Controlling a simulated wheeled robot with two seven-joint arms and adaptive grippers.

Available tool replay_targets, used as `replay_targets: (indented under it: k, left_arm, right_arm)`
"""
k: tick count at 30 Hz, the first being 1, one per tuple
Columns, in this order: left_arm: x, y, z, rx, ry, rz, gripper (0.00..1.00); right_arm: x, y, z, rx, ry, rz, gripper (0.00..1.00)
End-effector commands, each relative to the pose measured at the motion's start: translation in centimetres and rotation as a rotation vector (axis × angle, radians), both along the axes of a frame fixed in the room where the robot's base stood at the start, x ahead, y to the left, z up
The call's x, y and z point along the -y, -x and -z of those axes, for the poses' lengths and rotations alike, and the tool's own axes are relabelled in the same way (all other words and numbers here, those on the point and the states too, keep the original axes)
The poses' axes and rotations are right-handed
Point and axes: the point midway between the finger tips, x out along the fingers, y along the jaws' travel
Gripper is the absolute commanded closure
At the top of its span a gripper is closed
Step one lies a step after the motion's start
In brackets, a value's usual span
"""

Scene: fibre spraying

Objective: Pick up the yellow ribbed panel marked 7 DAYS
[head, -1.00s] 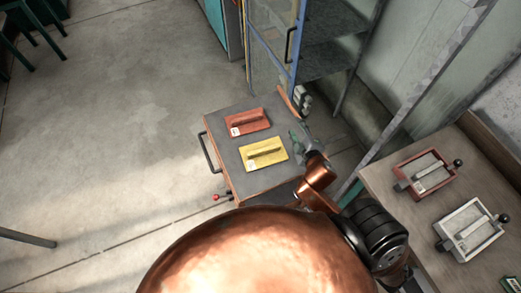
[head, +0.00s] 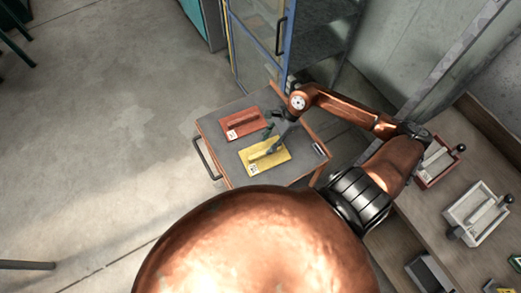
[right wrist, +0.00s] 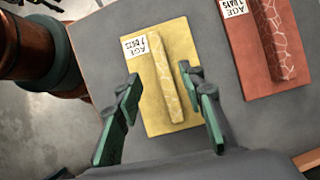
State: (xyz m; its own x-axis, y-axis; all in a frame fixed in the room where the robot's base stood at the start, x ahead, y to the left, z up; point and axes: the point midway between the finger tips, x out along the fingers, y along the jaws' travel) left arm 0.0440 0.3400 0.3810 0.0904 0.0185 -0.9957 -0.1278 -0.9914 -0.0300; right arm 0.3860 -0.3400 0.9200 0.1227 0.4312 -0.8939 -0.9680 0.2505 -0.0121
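The yellow ribbed panel (head: 271,164) lies flat on the grey top of a small cart, with a raised rib along its middle. In the right wrist view the yellow panel (right wrist: 182,45) has a white label reading AGE 7 DAYS, upside down. My right gripper (head: 272,132) is over the yellow panel. In the right wrist view the right gripper (right wrist: 162,80) is open, with one green-padded finger on each side of the rib. Nothing is held. Whether the fingers touch the panel I cannot tell. My left gripper is not in view.
A red ribbed panel (head: 240,124) lies beside the yellow one on the cart (head: 211,128). A blue-framed glass cabinet (head: 262,45) stands behind. A bench (head: 403,212) at the right holds a red frame (head: 437,164) and a white frame (head: 478,212). Open floor lies left.

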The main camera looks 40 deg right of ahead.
Motion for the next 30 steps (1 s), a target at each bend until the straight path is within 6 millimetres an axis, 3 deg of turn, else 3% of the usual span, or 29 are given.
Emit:
replay_targets:
  k: [4,21,30]
  left_arm:
    - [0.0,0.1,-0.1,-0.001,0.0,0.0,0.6]
    - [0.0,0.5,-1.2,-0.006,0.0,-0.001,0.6]
    - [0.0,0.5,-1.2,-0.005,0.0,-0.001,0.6]
  right_arm:
    - [1.5,0.4,1.0,-0.029,0.069,-0.045,0.64]
    - [-1.1,-0.6,7.2,-0.03,0.065,-0.05,0.64]
    - [-1.3,-0.6,7.8,-0.03,0.068,-0.05,0.64]
